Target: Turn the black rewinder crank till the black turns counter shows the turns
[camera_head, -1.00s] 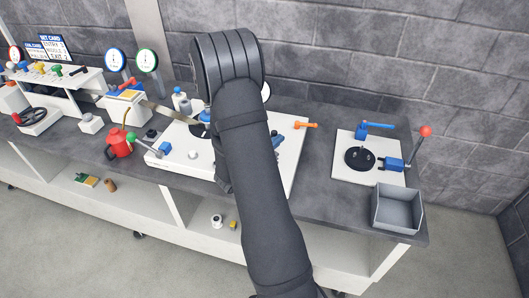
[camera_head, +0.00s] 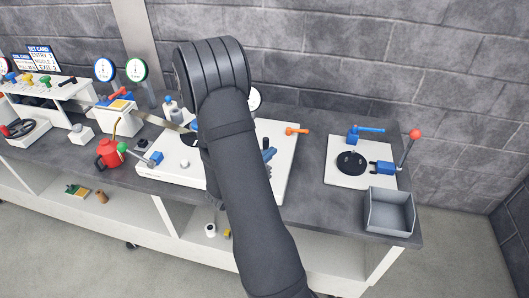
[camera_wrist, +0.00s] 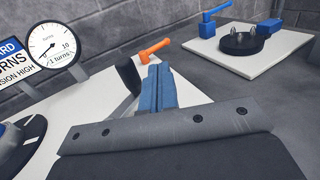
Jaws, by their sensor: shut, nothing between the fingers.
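The turns counter (camera_wrist: 52,45) is a white round dial with a black rim at the upper left of the wrist view. A dark upright oblong (camera_wrist: 128,75), apparently the black rewinder crank's grip, stands left of my blue fingers. My gripper (camera_wrist: 158,85) is shut and empty, close beside that grip; I cannot tell whether they touch. My arm hides the crank's base in the head view.
An orange lever (camera_head: 297,131) stands at the white plate's (camera_head: 283,185) right edge, just beyond my fingers. Right of it are a panel (camera_head: 338,178) with a black disc and blue handles, and a grey bin (camera_head: 390,214). A red can (camera_head: 109,154) stands left. Bare bench lies between the panels.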

